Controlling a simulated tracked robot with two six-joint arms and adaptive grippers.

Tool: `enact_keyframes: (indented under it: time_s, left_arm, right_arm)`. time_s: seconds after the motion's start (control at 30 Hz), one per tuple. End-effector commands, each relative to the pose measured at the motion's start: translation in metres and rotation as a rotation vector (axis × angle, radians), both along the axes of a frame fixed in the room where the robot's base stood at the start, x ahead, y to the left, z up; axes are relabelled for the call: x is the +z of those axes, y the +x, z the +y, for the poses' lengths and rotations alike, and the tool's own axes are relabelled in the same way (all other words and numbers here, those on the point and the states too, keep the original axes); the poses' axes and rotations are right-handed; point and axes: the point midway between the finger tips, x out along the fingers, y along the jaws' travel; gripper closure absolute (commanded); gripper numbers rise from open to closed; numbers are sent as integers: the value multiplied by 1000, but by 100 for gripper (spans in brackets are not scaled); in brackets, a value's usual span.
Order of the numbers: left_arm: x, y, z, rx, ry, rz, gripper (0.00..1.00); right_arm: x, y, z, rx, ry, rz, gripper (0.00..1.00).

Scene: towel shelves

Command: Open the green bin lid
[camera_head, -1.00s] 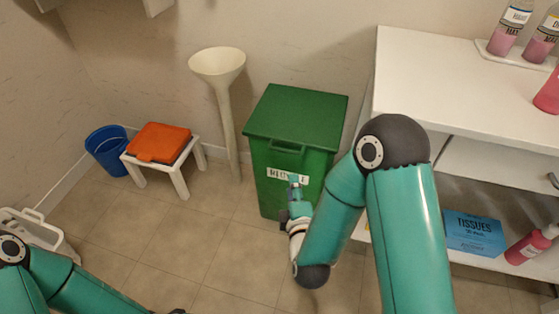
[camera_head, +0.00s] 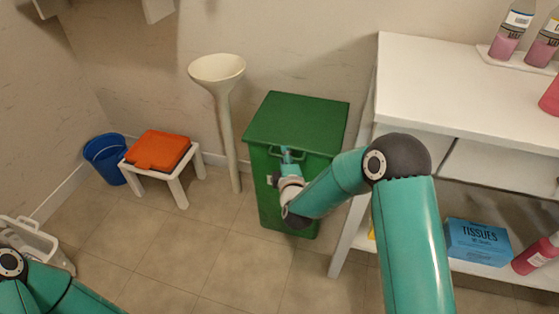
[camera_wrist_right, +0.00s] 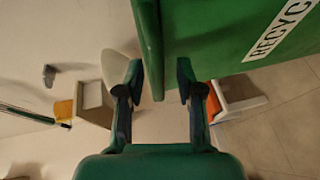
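The green bin (camera_head: 265,205) stands on the floor left of the white shelf, with its flat green lid (camera_head: 297,118) shut. My right gripper (camera_head: 287,155) is at the upper front of the bin, by the lid's front edge, and covers part of the label. In the right wrist view my right gripper (camera_wrist_right: 157,85) is open, its two fingers apart. The lid's edge (camera_wrist_right: 149,45) reaches into the gap between the fingers, nearer the left one. Whether a finger touches it I cannot tell. The bin's front shows the label (camera_wrist_right: 282,28). My left gripper is out of view.
The white shelf (camera_head: 440,80) with bottles and a tissue box (camera_head: 478,240) stands close to the bin's right. A cream funnel-shaped stand (camera_head: 222,80) is just left of the bin. A stool with an orange top (camera_head: 157,150) and a blue bucket (camera_head: 105,158) stand further left.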

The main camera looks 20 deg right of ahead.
Motion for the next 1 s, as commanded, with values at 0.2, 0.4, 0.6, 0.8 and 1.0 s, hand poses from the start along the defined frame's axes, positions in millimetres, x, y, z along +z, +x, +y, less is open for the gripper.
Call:
enact_keyframes:
  time_s: [0.2,0.4,0.6,0.8,1.0]
  left_arm:
    - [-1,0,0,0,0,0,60]
    - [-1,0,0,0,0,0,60]
    - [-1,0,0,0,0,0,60]
    - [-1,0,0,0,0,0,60]
    - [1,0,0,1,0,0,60]
  right_arm:
    - [0,4,-1,-1,0,0,63]
    - [0,3,-2,-1,0,0,77]
    - [-1,3,-2,-1,0,0,100]
    - [-1,3,-2,-2,0,2,100]
    - [0,2,5,4,1,6,100]
